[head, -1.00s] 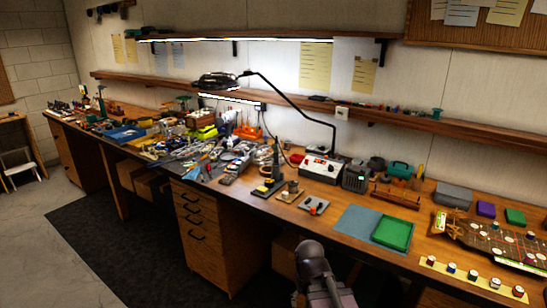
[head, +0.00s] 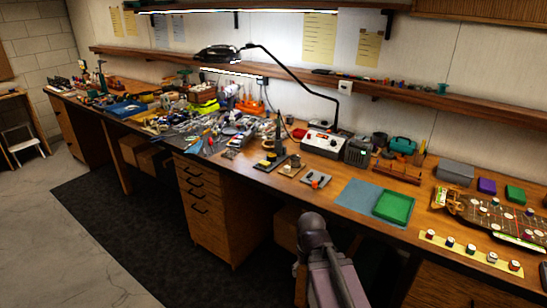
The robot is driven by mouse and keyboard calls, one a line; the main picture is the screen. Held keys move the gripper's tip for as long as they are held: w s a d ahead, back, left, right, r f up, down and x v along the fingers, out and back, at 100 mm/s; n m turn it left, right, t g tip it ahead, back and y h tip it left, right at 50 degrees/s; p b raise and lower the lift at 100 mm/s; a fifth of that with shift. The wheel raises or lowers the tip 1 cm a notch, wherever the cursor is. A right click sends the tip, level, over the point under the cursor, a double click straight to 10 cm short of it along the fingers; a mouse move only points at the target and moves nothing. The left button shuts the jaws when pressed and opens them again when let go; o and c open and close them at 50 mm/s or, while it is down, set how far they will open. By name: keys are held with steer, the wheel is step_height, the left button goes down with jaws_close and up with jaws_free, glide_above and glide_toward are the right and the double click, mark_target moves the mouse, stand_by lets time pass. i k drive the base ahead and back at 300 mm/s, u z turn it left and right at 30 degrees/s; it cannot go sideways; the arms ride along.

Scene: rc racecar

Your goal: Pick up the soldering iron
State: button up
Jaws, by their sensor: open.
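A dark, upright tool that looks like the soldering iron (head: 278,132) stands in a small holder on the workbench, left of the white and red station box. The holder's base (head: 267,161) has a yellow patch on it. At this size I cannot make out the iron's tip or handle. I cannot see my gripper's fingers in the head view.
The wooden workbench (head: 345,205) runs along the wall. A station box (head: 322,144), small stands (head: 291,166) and a lamp arm (head: 300,80) surround the iron. Clutter (head: 195,130) lies to its left. A green tray (head: 394,207) on a blue-grey mat (head: 356,193) lies to the right.

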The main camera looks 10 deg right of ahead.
mark_target(278, 137)
steer(key=k, duration=0.65)
steer(key=u, duration=0.3)
steer(key=i, duration=1.65)
steer(key=z, duration=0.5)
